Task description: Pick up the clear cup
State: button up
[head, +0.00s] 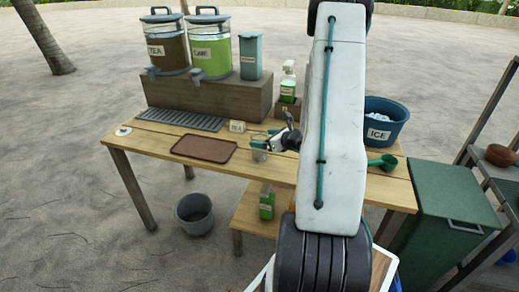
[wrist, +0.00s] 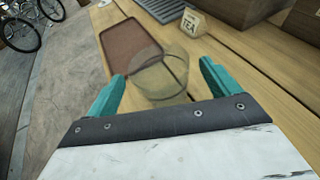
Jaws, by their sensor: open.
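The clear cup (wrist: 160,76) stands on the wooden table beside the brown tray. In the wrist view it sits between the two teal fingers of my gripper (wrist: 162,73), which are apart, with a visible gap to each side of the cup. The cup is see-through, so its exact edges and any contact with the fingers are hard to tell. In the head view the cup (head: 259,151) shows small at the tip of my gripper (head: 266,143), partly covered by it.
The brown tray (head: 203,149) lies left of the cup. A TEA sign (head: 237,127) stands behind it. Drink dispensers (head: 209,46) stand on a wooden riser (head: 205,98) at the back. An ICE bucket (head: 384,122) and green scoop (head: 384,162) are on the right.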

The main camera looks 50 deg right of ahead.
jog(key=x, duration=0.3)
jog(key=shift+s, duration=0.1)
jog(key=c, duration=1.3)
jog(key=shift+r, duration=0.1)
